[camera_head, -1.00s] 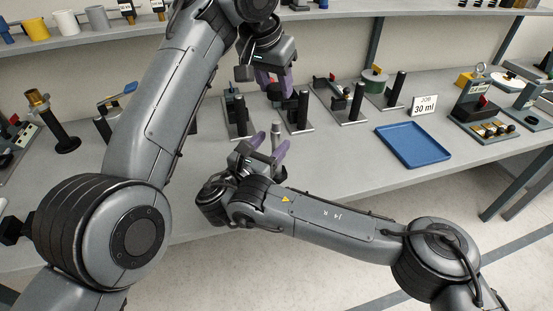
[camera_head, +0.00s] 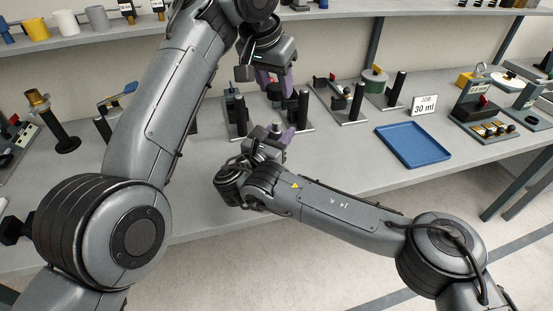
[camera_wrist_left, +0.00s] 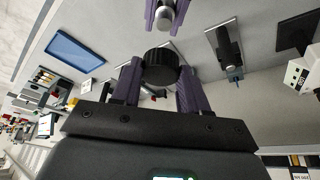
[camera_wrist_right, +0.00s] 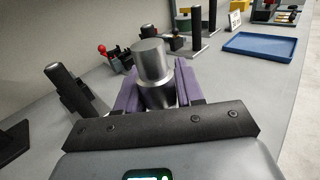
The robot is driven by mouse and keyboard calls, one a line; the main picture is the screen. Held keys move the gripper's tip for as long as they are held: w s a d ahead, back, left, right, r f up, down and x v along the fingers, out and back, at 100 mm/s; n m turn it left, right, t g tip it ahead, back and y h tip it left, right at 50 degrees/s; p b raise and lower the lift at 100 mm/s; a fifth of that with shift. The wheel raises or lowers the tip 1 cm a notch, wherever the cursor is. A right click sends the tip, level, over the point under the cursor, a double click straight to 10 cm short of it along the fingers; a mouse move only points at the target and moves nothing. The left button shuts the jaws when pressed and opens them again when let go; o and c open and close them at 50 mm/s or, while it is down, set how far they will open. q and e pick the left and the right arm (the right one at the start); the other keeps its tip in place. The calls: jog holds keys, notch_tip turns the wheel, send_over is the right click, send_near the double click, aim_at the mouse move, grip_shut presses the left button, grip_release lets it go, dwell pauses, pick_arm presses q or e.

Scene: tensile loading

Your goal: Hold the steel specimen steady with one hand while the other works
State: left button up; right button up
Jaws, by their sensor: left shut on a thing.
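The steel specimen, a silver stepped cylinder (camera_wrist_right: 151,62), stands upright between the purple fingers of my right gripper (camera_wrist_right: 157,88) in the right wrist view. The fingers sit close on both sides; whether they press on it is unclear. The specimen (camera_head: 277,128) is partly hidden in the head view, with the right gripper (camera_head: 270,143) around it. It also shows at the top of the left wrist view (camera_wrist_left: 166,14). My left gripper (camera_wrist_left: 160,85) is shut on a black ribbed cylinder (camera_wrist_left: 161,64), above and behind the right gripper.
Fixtures with black posts (camera_head: 303,106) stand on the bench behind the grippers. A blue tray (camera_head: 414,146) and a "30 ml" card (camera_head: 424,105) are to the right. A brass-topped black stand (camera_head: 62,125) is at left. The bench front right of the grippers is clear.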

grip_shut()
pick_arm(q)
send_over(277, 121)
jog(key=shift+s+a+f, duration=0.15)
jog(key=shift+s+f, duration=0.05)
jog(key=shift+f, duration=1.05)
jog(key=shift+s+a+f, duration=0.1)
jog(key=shift+s+f, duration=0.1)
jog(key=shift+f, duration=1)
jog(key=shift+f, duration=0.2)
jog(key=shift+f, duration=0.7)
jog(key=shift+f, duration=0.6)
